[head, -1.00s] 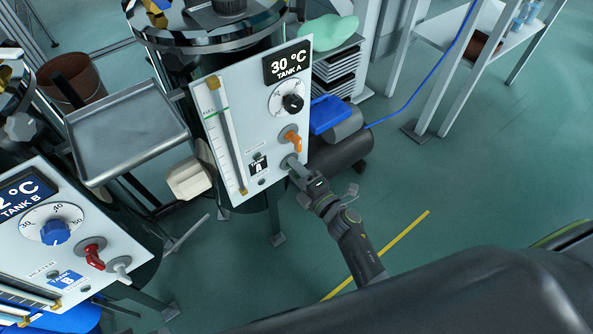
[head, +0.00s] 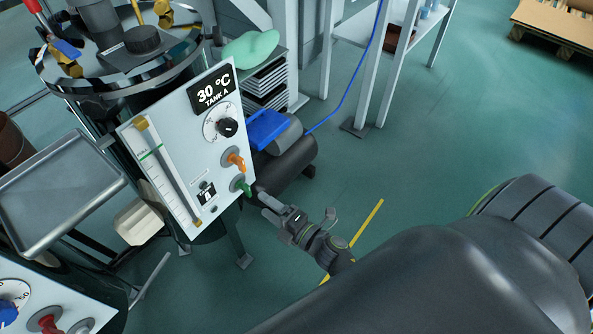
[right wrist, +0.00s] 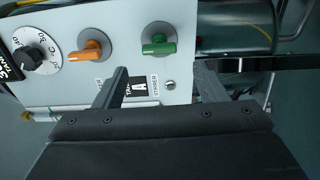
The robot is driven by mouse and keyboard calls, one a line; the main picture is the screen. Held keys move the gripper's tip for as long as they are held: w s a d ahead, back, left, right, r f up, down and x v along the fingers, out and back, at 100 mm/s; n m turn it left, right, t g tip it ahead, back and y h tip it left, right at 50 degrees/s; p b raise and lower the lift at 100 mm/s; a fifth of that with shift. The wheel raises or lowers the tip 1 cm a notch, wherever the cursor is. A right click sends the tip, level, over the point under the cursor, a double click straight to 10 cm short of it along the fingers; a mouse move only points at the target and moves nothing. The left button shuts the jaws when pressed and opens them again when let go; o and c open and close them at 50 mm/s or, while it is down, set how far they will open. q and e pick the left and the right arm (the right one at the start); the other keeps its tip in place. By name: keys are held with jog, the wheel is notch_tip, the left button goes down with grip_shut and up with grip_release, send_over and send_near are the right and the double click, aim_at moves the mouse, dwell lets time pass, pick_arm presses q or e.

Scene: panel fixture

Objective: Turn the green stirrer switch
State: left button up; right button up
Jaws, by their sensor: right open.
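The green stirrer switch (head: 241,186) sits low on the right side of the white Tank A panel (head: 180,130), just below an orange switch (head: 235,160). In the right wrist view the green switch (right wrist: 159,43) shows whole, ahead of and between the lines of the two fingers. My right gripper (head: 262,200) is open and empty, a little right of and below the green switch, apart from it. In the right wrist view its fingers (right wrist: 160,85) stand wide apart with nothing between them. My left gripper is not in view.
A black dial (head: 228,127) and the 30 °C display are higher on the panel. A blue object (head: 267,128) and a dark cylinder (head: 290,165) lie behind the panel's right edge. A metal tray (head: 60,190) is at left.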

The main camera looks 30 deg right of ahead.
jog(key=v, duration=0.9)
jog(key=shift+s, duration=0.15)
